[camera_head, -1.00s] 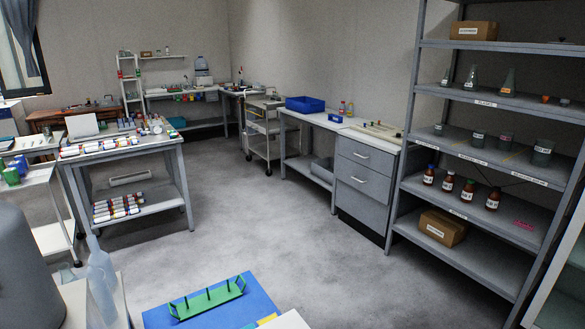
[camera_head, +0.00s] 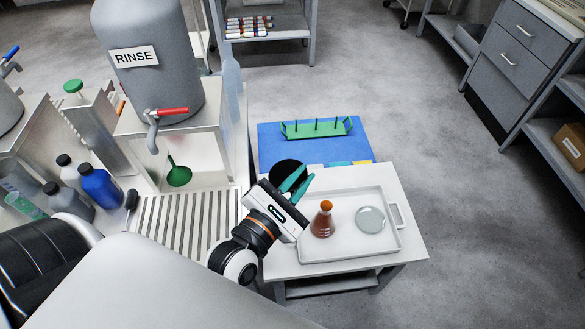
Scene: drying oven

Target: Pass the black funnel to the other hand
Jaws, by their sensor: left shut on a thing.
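The black funnel (camera_head: 284,172) shows as a dark round shape at the teal fingers of my left gripper (camera_head: 299,182). My left gripper is shut on it and holds it over the small white table, near the front edge of the blue mat. The fingers and gripper body cover part of the funnel, so its spout cannot be made out. My right gripper is not in view.
A white tray (camera_head: 395,246) holds a flask of brown liquid (camera_head: 322,222) and a round glass dish (camera_head: 370,219). A green rack (camera_head: 316,129) stands on the blue mat (camera_head: 268,147). The rinse tank (camera_head: 150,80), a green funnel (camera_head: 179,175) and several bottles are left.

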